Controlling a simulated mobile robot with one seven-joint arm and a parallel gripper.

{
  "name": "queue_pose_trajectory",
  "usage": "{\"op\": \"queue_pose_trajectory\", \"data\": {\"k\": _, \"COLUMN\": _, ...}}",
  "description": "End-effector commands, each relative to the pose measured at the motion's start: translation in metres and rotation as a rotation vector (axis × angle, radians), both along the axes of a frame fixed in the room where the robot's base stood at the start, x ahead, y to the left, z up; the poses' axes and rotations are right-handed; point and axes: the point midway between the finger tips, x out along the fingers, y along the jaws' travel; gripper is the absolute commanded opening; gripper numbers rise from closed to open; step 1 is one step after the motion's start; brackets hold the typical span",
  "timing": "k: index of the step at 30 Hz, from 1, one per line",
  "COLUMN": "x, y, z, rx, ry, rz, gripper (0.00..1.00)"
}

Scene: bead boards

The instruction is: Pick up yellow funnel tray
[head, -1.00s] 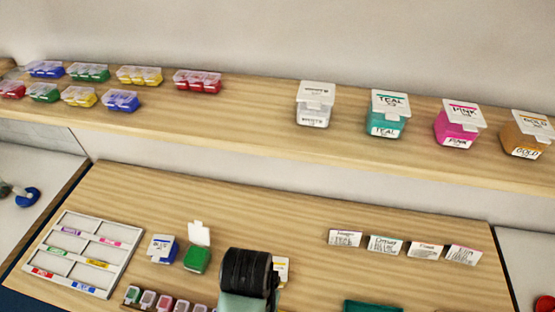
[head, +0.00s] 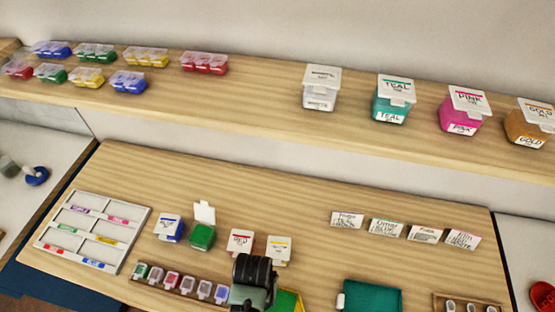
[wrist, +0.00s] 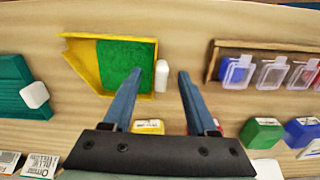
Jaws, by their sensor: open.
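The yellow funnel tray (wrist: 88,70) lies on the table with a green inner surface, and its pointed side faces left in the wrist view. A white tab (wrist: 162,76) stands at its right edge. In the head view only a corner of the tray (head: 290,299) shows beside my arm. My gripper (wrist: 161,73) is open and empty above the table, with its fingers on either side of the white tab in the picture. The left finger overlaps the tray's right edge. I cannot tell the height between them.
A teal tray (head: 374,297) with a white tab lies right of my arm. A rack of small jars (wrist: 268,50), lidded boxes (head: 240,241) and a compartment board (head: 141,228) are nearby. A shelf (head: 270,112) with labelled tubs runs behind.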

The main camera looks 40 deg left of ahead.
Motion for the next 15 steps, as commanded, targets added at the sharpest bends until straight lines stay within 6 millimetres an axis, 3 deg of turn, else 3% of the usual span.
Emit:
{"op": "queue_pose_trajectory", "data": {"k": 6, "x": 0.0004, "y": 0.0002, "z": -0.0007, "rx": 0.000, "ry": -0.001, "rz": 0.000, "gripper": 0.58}}
{"op": "queue_pose_trajectory", "data": {"k": 15, "x": 0.0002, "y": 0.0000, "z": -0.0005, "rx": 0.000, "ry": -0.001, "rz": 0.000, "gripper": 0.06}}
